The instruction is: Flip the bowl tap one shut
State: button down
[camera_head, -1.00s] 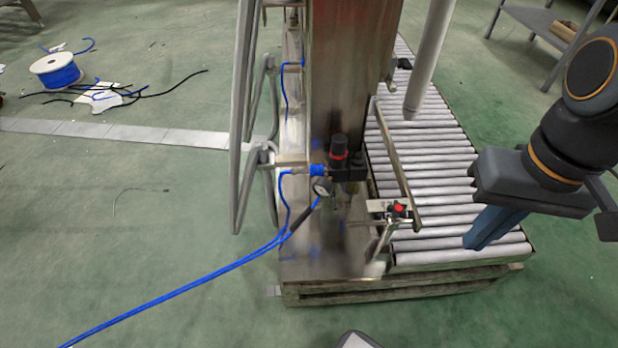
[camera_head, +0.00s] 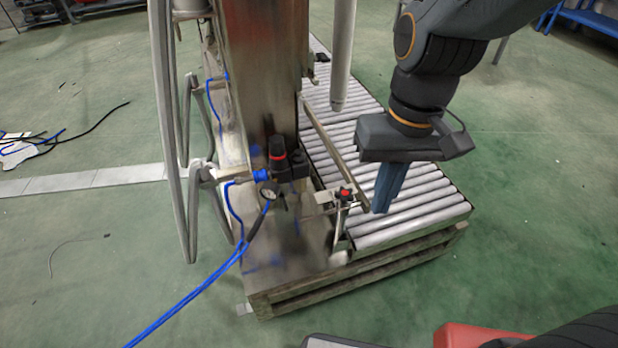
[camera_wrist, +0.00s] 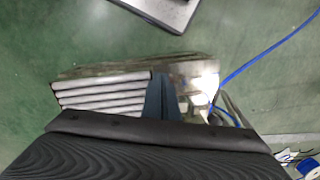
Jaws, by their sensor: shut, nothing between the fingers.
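The air regulator (camera_head: 277,155), with a black knob and red ring, is mounted on the steel column. A round gauge (camera_head: 268,190) sits at its lower front. The area below it is dark and blurred, and I cannot make out a bowl tap there. My gripper (camera_head: 381,211) has its blue fingers together and empty, pointing down over the front of the roller conveyor, to the right of the regulator and apart from it. In the wrist view the fingers (camera_wrist: 160,82) are close together beside the rollers.
A red knob (camera_head: 344,193) on a bracket stands between my gripper and the regulator. The roller conveyor (camera_head: 410,220) lies below my gripper. A blue hose (camera_head: 190,298) runs to the lower left. A grey tube frame (camera_head: 165,130) stands left of the column. Open green floor lies in front.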

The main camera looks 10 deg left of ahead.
aim_at(284, 202)
jog(key=w+f+m+g+y+b, duration=0.1)
jog(key=w+f+m+g+y, duration=0.1)
jog(key=f, duration=0.4)
jog(key=w+f+m+g+y+b, duration=0.2)
jog(key=w+f+m, duration=0.3)
jog(key=w+f, duration=0.1)
jog(key=w+f+m+g+y+b, duration=0.2)
jog(key=w+f+m+y, duration=0.1)
jog(key=w+f+m, duration=0.1)
jog(key=shift+w+d+f+g, duration=0.15)
jog(key=shift+w+f+g, duration=0.05)
jog(key=shift+w+f, duration=0.25)
jog(key=shift+w+d+f+g, duration=0.2)
jog(key=shift+w+f, duration=0.15)
jog(key=shift+f, duration=0.2)
jog(key=w+a+f+m+y, duration=0.1)
jog(key=y, duration=0.1)
jog(key=w+a+f+m+g+y, duration=0.1)
jog(key=w+a+y, duration=0.1)
jog(key=w+a+f+m+y, duration=0.1)
jog(key=a+y, duration=0.1)
jog(key=shift+w+a+m+g+y, duration=0.1)
jog(key=shift+w+m+g+y, duration=0.2)
jog(key=shift+w+m, duration=0.1)
jog(key=shift+w+a+f+m+y, duration=0.2)
jog(key=shift+w+a+m+y, duration=0.1)
jog(key=shift+w+y, duration=0.25)
jog(key=shift+s, duration=0.2)
jog(key=b+x, duration=0.3)
jog(key=x, duration=1.1)
